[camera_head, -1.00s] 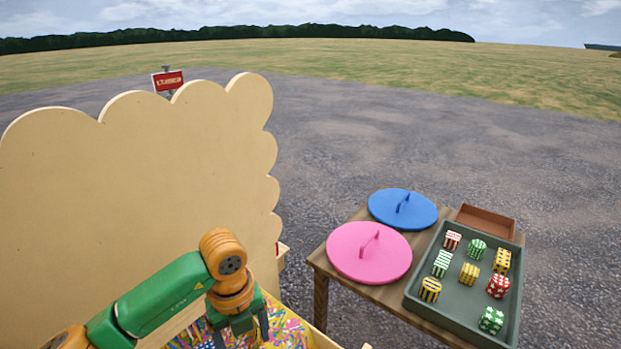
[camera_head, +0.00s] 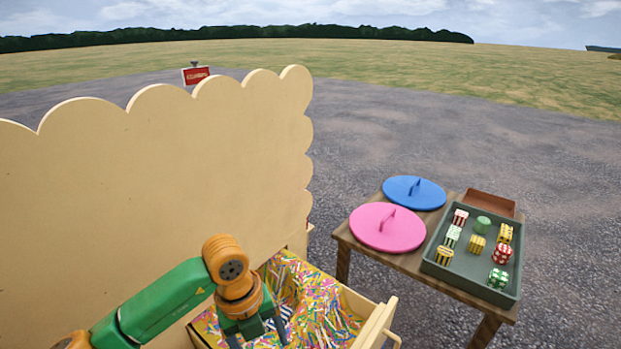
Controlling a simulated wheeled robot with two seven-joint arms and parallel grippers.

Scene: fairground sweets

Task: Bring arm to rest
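My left arm comes in from the lower left. Its gripper (camera_head: 259,335) points down over a wooden box (camera_head: 372,322) filled with multicoloured paper strips (camera_head: 318,310). The two fingers stand apart, so it looks open, and I see nothing held between them. The fingertips are at the bottom edge of the picture, and I cannot tell how high they are above the strips. A dark-and-white striped thing (camera_head: 287,312) shows among the strips just beyond the gripper, partly hidden. My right arm and gripper are not in view.
A tall scalloped board (camera_head: 150,190) stands behind the arm. On the right, a wooden table (camera_head: 400,262) bears a pink lid (camera_head: 388,228), a blue lid (camera_head: 414,192), a green tray (camera_head: 465,281) of several patterned sweets and a brown box (camera_head: 490,203). Grey ground beyond is open.

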